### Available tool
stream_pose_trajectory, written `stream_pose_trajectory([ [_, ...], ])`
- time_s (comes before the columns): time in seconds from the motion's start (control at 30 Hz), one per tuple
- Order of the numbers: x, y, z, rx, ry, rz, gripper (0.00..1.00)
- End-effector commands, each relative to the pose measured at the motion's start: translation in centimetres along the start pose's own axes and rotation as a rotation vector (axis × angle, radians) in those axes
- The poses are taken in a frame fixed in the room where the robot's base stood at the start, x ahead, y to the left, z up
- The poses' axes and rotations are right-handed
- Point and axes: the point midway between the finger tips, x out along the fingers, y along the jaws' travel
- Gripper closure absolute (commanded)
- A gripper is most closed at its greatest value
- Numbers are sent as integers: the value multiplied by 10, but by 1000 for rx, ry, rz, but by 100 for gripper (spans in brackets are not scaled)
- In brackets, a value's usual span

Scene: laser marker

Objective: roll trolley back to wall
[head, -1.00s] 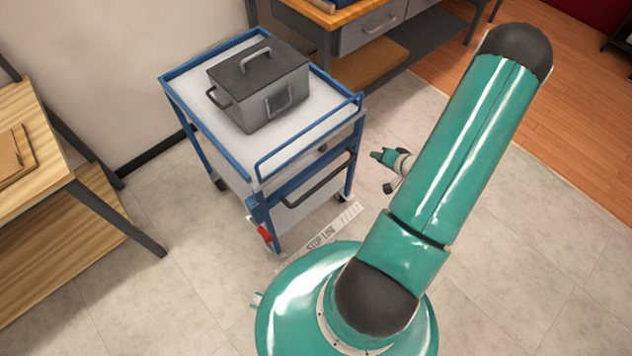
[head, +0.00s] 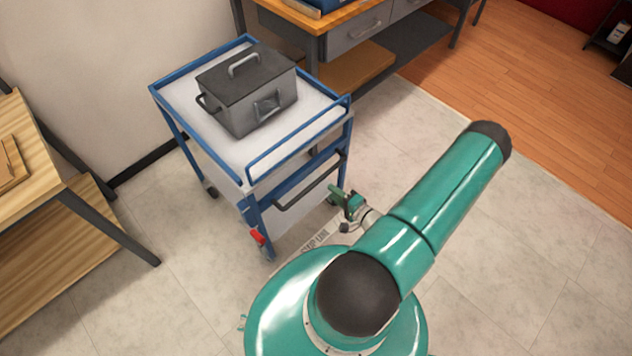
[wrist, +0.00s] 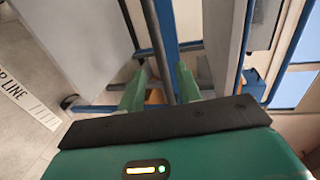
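The trolley (head: 212,145) has a blue frame and a white top, and stands near the white wall (head: 100,70). A grey lidded metal box (head: 262,112) sits on its top. A dark push handle (head: 308,184) runs along its near side. A red pedal (head: 257,237) shows low at its near corner. My gripper (head: 341,193) is by the right end of the handle. In the wrist view my gripper (wrist: 160,85) has its green fingers apart, with the dark handle bar (wrist: 161,45) showing between them. I cannot tell how deep the bar lies.
A strip marked STOP LINE (head: 314,240) lies on the floor by the trolley's near side, partly hidden by my arm. A wooden table (head: 60,205) stands at left and a workbench (head: 345,45) behind the trolley. Floor at right is clear.

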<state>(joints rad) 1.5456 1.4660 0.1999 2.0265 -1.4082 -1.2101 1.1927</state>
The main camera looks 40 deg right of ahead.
Motion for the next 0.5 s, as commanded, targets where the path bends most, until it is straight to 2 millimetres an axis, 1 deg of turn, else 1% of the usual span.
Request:
stream_pose_trajectory([
  [0.03,11,0,1,0,-1,-2,66],
  [0.1,25,0,2,-1,-3,-1,66],
  [0.3,63,0,2,-1,-4,0,66],
  [0.4,76,0,3,-1,-5,0,66],
  [0.5,85,0,3,-1,-4,1,66],
])
